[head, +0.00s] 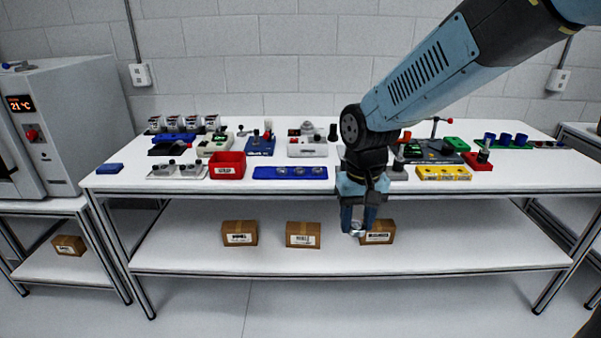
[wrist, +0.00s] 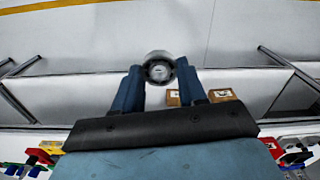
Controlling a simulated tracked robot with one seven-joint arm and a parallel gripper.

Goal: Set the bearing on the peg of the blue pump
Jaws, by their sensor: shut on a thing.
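A silvery round bearing (wrist: 158,60) is held between the two blue fingertips of my gripper (wrist: 160,76) in the wrist view. In the head view my gripper (head: 357,220) points down in front of the table's front edge, below the level of the tabletop, with the bearing (head: 357,233) at its tip. A small blue-based device (head: 261,147), which looks like the blue pump, stands on the tabletop left of centre, behind the red bin. My gripper is well to its right and nearer. Its peg is too small to make out clearly.
The white table (head: 450,185) carries several small fixtures. A red bin (head: 228,166), a blue tray with round parts (head: 290,172) and a yellow block (head: 443,173) stand near the front edge. Cardboard boxes (head: 303,235) lie on the lower shelf. My arm covers the right middle.

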